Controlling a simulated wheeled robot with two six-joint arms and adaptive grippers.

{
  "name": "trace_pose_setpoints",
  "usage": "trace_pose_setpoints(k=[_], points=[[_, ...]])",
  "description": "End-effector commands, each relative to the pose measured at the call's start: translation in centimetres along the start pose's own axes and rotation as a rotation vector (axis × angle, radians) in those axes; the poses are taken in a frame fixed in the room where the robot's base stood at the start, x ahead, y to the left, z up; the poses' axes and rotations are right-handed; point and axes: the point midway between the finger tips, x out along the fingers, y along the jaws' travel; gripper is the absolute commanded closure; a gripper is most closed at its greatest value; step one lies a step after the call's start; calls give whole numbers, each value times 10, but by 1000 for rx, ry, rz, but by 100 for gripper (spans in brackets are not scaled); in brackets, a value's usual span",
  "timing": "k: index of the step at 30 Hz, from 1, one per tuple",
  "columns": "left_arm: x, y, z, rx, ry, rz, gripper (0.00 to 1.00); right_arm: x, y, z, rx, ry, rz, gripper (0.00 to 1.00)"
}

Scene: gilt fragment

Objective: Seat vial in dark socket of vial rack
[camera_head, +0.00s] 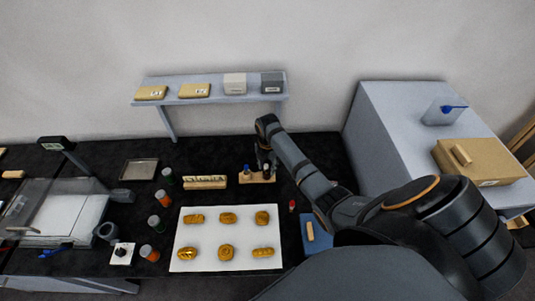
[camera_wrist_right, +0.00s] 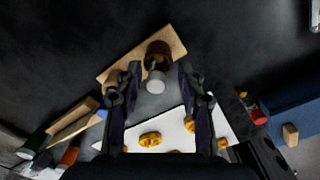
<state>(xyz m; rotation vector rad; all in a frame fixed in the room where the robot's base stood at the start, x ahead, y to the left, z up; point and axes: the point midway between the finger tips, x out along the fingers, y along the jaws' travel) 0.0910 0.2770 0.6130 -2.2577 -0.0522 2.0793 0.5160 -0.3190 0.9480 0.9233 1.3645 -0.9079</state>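The vial rack (camera_head: 257,178) is a small wooden block on the black table, behind the white board; it also shows in the right wrist view (camera_wrist_right: 118,72). A blue-topped vial (camera_head: 246,169) stands at its left part. In the right wrist view a dark brown vial with a pale end (camera_wrist_right: 156,72) shows at the rack, between my finger lines. My right gripper (camera_head: 264,160) is over the rack's right part; in its wrist view the fingers (camera_wrist_right: 158,95) are apart, with gaps on both sides of the vial. The dark socket cannot be made out. My left gripper is not in view.
The white board (camera_head: 228,260) holds several gold pieces. A wooden block with labels (camera_head: 205,183) sits left of the rack. A raised shelf (camera_head: 215,97) is behind.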

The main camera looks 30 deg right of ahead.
Motion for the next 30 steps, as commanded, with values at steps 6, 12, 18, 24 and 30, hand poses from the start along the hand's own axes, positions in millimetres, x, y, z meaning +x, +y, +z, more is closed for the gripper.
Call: trace_pose_setpoints(k=[6, 12, 18, 24, 30], points=[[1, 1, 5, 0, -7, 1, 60, -1, 0, 1, 0, -1, -1, 61], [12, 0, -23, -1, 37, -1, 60, -31, 1, 2, -1, -5, 3, 61], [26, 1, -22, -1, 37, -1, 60, -79, 1, 2, 0, -4, 3, 61], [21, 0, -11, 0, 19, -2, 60, -115, 0, 1, 0, -1, -1, 61], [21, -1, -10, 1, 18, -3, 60, -120, 0, 0, 1, 0, -3, 61]])
